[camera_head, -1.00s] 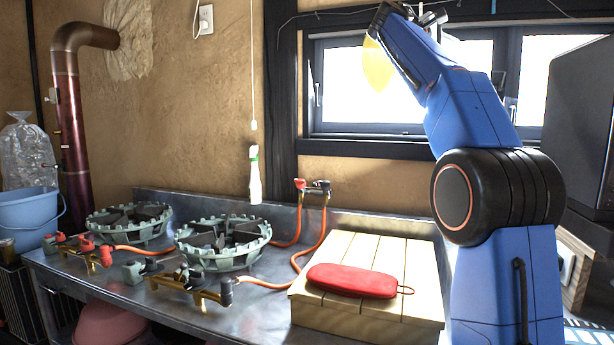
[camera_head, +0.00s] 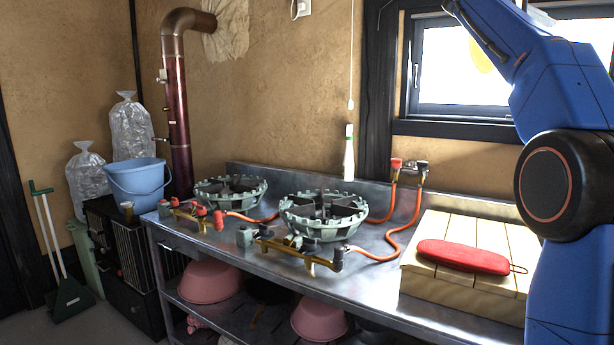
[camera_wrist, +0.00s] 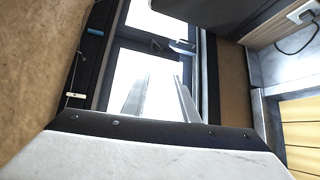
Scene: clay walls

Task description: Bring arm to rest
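My blue arm (camera_head: 560,90) stands at the right of the head view, with a round black joint beside the counter. It is raised and runs up past the top edge in front of the window, so its end is out of that view. In the wrist view my gripper (camera_wrist: 160,98) shows two pale fingers, apart, with bright window glass between them. Nothing is seen held between them.
A steel counter (camera_head: 376,265) carries two gas burners (camera_head: 325,232) and a wooden board (camera_head: 440,285) with a red case (camera_head: 463,256). A yellow thing (camera_head: 480,56) shows at the window (camera_head: 455,70). A blue bucket (camera_head: 138,182) stands left.

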